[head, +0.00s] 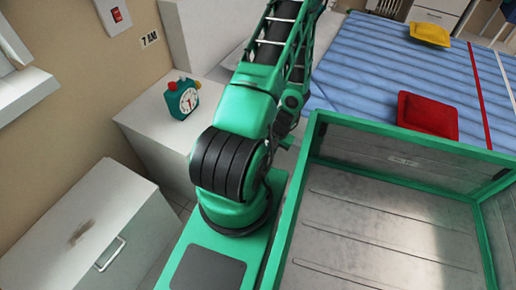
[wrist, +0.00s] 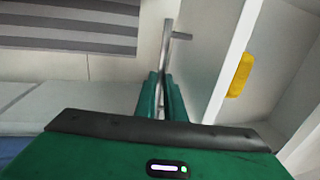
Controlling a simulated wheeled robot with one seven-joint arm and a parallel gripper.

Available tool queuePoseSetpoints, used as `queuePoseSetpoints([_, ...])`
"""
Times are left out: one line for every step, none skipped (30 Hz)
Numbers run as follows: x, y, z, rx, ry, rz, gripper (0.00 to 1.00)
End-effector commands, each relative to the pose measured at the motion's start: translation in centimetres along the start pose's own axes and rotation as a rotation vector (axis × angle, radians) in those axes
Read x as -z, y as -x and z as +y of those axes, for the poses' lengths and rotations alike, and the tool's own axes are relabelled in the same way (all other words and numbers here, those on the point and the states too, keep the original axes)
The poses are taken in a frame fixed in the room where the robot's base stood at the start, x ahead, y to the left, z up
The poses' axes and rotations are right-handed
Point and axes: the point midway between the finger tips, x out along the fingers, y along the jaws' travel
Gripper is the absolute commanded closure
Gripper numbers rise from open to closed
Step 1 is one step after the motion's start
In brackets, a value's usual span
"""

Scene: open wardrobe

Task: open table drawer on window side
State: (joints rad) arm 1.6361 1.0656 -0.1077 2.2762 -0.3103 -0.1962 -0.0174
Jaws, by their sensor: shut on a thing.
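In the wrist view my gripper (wrist: 161,96) has its two green fingers shut on a thin grey metal handle (wrist: 167,42). The handle stands out from a pale front panel (wrist: 203,38), which looks like the drawer front. A white edge (wrist: 232,58) runs along the panel's right side. A yellow thing (wrist: 240,74) lies against a pale surface beyond that edge; I cannot tell whether this is inside the drawer. How far the drawer is open is unclear. In the head view my gripper and this handle are not visible.
A grey striped blind (wrist: 70,25) is at upper left in the wrist view. In the head view, a white table (head: 150,122) bears a clock (head: 183,98). A cabinet (head: 85,235) stands at lower left. A bed (head: 360,70) with red (head: 428,115) and yellow (head: 430,34) cushions lies beyond my arm.

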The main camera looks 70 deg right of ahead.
Motion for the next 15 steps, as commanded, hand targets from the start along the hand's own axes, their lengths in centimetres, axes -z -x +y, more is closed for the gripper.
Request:
queuePoseSetpoints([0.05, 0.17, 0.42, 0.001, -0.003, 0.001, 1.0])
queuePoseSetpoints([0.06, 0.21, 0.62, 0.001, -0.003, 0.001, 1.0])
queuePoseSetpoints([0.06, 0.25, 0.84, 0.001, -0.002, 0.001, 1.0])
queuePoseSetpoints([0.06, 0.28, 0.97, 0.001, -0.001, 0.001, 1.0])
queuePoseSetpoints([0.06, 0.3, 1.07, 0.001, -0.001, 0.001, 1.0])
queuePoseSetpoints([0.07, 0.32, 1.17, 0.001, 0.0, 0.001, 1.0])
queuePoseSetpoints([0.07, 0.33, 1.22, 0.001, 0.0, 0.001, 1.0])
queuePoseSetpoints([0.07, 0.34, 1.26, 0.002, -0.001, 0.001, 1.0])
queuePoseSetpoints([0.07, 0.34, 1.29, 0.002, -0.001, 0.001, 1.0])
queuePoseSetpoints([0.07, 0.35, 1.3, 0.002, -0.001, 0.001, 1.0])
queuePoseSetpoints([0.07, 0.35, 1.31, 0.002, -0.001, 0.001, 1.0])
queuePoseSetpoints([0.08, 0.35, 1.3, 0.002, -0.001, 0.001, 1.0])
queuePoseSetpoints([0.07, 0.35, 1.3, 0.002, -0.001, 0.001, 1.0])
queuePoseSetpoints([0.07, 0.35, 1.3, 0.002, -0.001, 0.001, 1.0])
queuePoseSetpoints([0.08, 0.35, 1.3, 0.002, -0.001, 0.001, 1.0])
